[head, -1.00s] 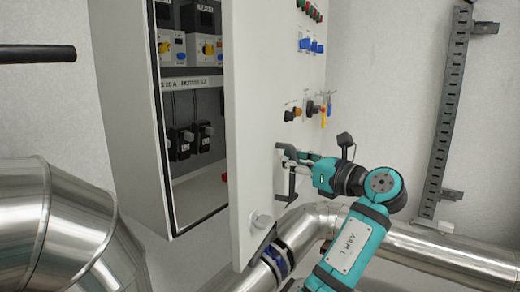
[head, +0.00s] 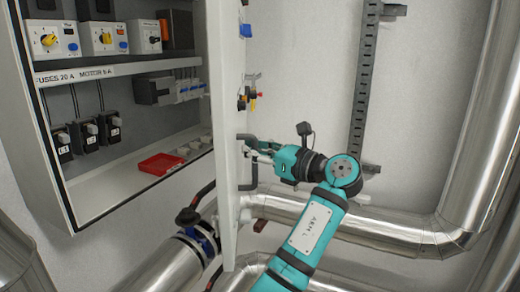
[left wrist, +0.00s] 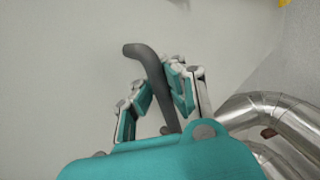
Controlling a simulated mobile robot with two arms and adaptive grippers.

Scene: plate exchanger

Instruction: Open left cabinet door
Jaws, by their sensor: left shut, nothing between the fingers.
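The cabinet door (head: 226,110) is a white panel standing wide open, seen nearly edge-on in the head view. Its dark bar handle (head: 252,172) is on the door's outer face, low down. The handle also shows in the left wrist view (left wrist: 146,58). My left gripper (head: 259,151) is at this handle, on the outer side of the door. Its fingers are shut, with the handle bar passing right by them; I cannot tell whether they touch it. My right gripper is not in view.
The open cabinet (head: 45,150) holds switches, black plugs and a red tray (head: 162,164). Shiny pipes (head: 385,232) run below and right of the door. A slotted metal rail (head: 364,90) is on the wall.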

